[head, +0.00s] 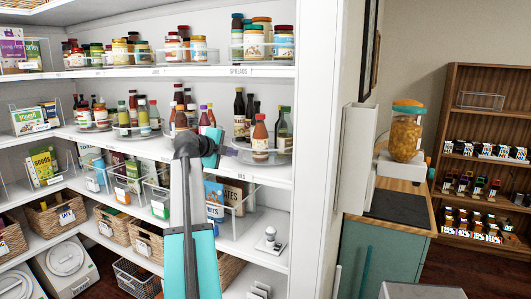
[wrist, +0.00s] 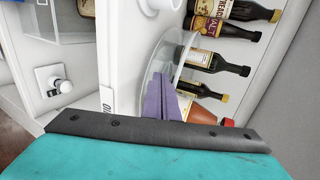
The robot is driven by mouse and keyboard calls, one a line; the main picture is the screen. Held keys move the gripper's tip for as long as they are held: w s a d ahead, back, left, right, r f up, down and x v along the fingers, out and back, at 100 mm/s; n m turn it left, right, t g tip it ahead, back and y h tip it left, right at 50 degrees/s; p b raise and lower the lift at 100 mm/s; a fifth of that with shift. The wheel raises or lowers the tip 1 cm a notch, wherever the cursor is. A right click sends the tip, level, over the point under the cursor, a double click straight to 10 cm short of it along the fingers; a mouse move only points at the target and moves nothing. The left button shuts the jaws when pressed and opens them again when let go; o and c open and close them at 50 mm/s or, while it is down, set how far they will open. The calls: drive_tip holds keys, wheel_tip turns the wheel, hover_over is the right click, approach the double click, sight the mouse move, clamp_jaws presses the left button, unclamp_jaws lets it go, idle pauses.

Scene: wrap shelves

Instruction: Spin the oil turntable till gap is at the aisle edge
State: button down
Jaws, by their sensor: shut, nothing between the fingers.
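The oil turntable (head: 270,159) is a round clear-rimmed tray on the middle shelf, at its right end near the aisle edge. It carries several bottles, among them a red-brown bottle (head: 260,138) close to the front and a green-capped bottle (head: 285,128) at the right. In the wrist view the clear rim (wrist: 158,62) shows with dark bottles (wrist: 215,60) lying sideways in the picture. My gripper (head: 230,152) is at the turntable's left front. Its purple fingers (wrist: 168,100) are shut and empty, overlapping the rim; I cannot tell whether they touch it. The gap is not clear to me.
The shelf lip carries an oil label (wrist: 107,100). More bottles and jars (head: 140,112) stand to the left on the same shelf. A jar shelf (head: 215,70) is above, a wire bin (head: 235,198) below. A white wall post (head: 315,120) closes the right side.

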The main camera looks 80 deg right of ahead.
sight(251, 156)
drive_tip(key=shift+s+a, duration=0.25)
drive_tip(key=shift+s, duration=0.25)
drive_tip(key=shift+s+a, duration=0.25)
drive_tip(key=shift+s, duration=0.2)
drive_tip(key=shift+s+b, duration=0.2)
drive_tip(key=shift+b, duration=0.1)
drive_tip(key=shift+s+a, duration=0.55)
drive_tip(key=shift+s, duration=0.4)
drive_tip(key=shift+s+a+b, duration=0.15)
drive_tip(key=shift+s+b, duration=0.35)
drive_tip(key=shift+s, duration=0.6)
